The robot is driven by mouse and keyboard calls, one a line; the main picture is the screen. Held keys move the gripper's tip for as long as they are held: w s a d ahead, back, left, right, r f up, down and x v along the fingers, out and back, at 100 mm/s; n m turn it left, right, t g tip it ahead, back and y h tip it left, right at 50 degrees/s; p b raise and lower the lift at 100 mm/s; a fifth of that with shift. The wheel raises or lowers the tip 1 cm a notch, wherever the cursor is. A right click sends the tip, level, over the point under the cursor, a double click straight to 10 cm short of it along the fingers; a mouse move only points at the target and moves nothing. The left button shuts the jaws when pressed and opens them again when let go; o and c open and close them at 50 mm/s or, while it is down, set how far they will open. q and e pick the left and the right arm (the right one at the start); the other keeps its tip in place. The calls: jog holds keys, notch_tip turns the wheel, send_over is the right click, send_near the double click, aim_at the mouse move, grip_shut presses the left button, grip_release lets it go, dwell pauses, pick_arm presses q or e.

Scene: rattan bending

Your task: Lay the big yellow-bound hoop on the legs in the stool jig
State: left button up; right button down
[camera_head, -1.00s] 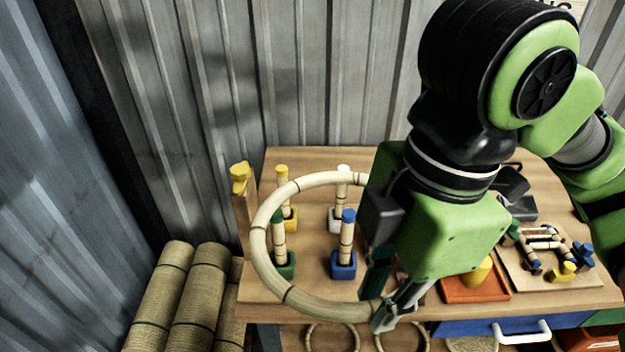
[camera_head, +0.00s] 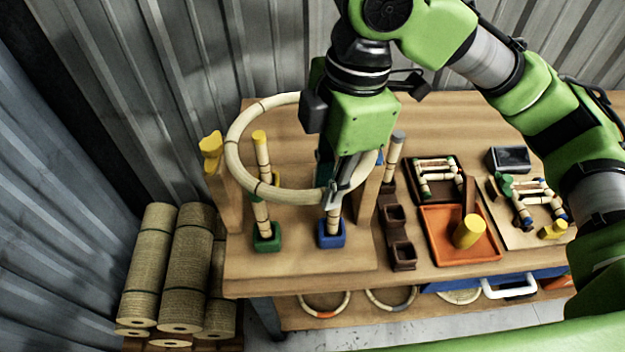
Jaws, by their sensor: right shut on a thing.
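The big pale rattan hoop (camera_head: 233,160), with thin dark bindings, is level or nearly so over the stool jig (camera_head: 300,260). My right gripper (camera_head: 337,194) is shut on the hoop's front right part. A leg in the green socket (camera_head: 266,236) and a leg in the blue socket (camera_head: 331,233) stand upright at the front; their tops are partly behind the hoop. A yellow-topped leg (camera_head: 260,145) shows inside the ring. The fourth leg is hidden behind my gripper. I cannot tell whether the hoop touches the legs. My left gripper is not in view.
An orange tray (camera_head: 436,230) with a yellow mallet-like tool lies farther right. Rattan rolls (camera_head: 185,255) stand left of the bench.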

jog(key=w+a+f+p, duration=0.1)
jog(key=w+f+p, duration=0.2)
jog(key=f, duration=0.6)
jog(key=w, duration=0.2)
jog(key=shift+w+a+f, duration=0.15)
jog(key=shift+w+a, duration=0.15)
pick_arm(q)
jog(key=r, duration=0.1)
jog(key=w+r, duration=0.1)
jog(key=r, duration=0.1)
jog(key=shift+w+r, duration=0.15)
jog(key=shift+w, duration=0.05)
pick_arm(e)
jog(key=c, duration=1.9)
grip_release()
jog(key=shift+s, duration=0.1)
pick_arm(q)
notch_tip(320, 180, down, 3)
jog(key=b, duration=0.3)
pick_arm(e)
notch_tip(320, 180, up, 12)
jog(key=d, duration=0.1)
jog(key=shift+w+d, duration=0.2)
